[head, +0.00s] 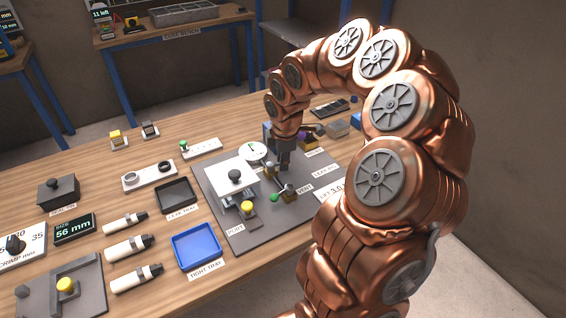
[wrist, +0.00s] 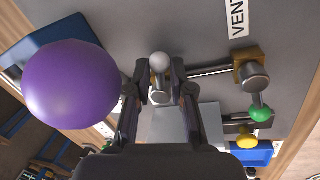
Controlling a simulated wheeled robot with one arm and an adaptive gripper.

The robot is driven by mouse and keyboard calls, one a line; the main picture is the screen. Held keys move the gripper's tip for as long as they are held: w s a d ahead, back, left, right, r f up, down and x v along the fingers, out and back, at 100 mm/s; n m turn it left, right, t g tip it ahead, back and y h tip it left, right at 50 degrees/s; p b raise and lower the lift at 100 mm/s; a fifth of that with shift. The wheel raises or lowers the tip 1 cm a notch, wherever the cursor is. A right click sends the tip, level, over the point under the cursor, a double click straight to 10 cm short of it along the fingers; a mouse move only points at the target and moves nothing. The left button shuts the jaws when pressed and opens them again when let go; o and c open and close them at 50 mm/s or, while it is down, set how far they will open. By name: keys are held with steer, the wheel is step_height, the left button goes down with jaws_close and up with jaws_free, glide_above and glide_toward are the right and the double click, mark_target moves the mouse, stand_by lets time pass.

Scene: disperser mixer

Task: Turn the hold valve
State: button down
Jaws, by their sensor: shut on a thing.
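In the wrist view, my gripper (wrist: 161,78) has its two fingers closed in on a small valve handle with a pale round knob (wrist: 159,60) and a metal cylinder below it. I take this as the hold valve; its label does not show. In the head view, my gripper (head: 284,165) points down at the grey plate (head: 225,205), and its fingers largely hide the valve. A valve with a brass block (wrist: 250,66) and green knob (wrist: 261,114) stands to the right in the wrist view, beside a VENT label (wrist: 237,17). A metal pipe runs towards it.
A large purple ball (wrist: 72,84) is close on the left in the wrist view. A white box with a black knob (head: 235,177), a yellow knob (head: 247,207) and a round gauge (head: 253,151) crowd the plate. A blue tray (head: 196,246) lies to its left.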

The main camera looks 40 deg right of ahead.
steer(key=shift+s+a+f+m+b, duration=0.15)
steer(key=shift+s+f+m+b, duration=0.15)
steer(key=shift+m+b, duration=0.6)
steer(key=m+b, duration=0.2)
steer(key=b, duration=0.1)
steer(key=shift+s+a+m+h, duration=0.2)
steer(key=shift+a+m+h, duration=0.1)
steer(key=shift+h, duration=0.1)
steer(key=m+b, duration=0.2)
steer(key=a+m+g, duration=0.1)
steer(key=shift+s+m+b, duration=0.3)
steer(key=shift+m+b, duration=0.1)
steer(key=m+b, duration=0.1)
steer(key=m, duration=0.1)
steer(key=a+m+b, duration=0.1)
steer(key=m, duration=0.1)
steer(key=shift+s+a+r+g+h, duration=0.1)
steer(key=shift+r+g+h, duration=0.05)
steer(key=shift+g+h, duration=0.2)
steer(key=shift+a+r+m+g+b, duration=0.1)
steer(key=shift+a+m+g+b, duration=0.2)
steer(key=shift+m+b, duration=0.55)
steer(key=shift+m, duration=0.25)
steer(key=c, duration=1)
jaws_free()
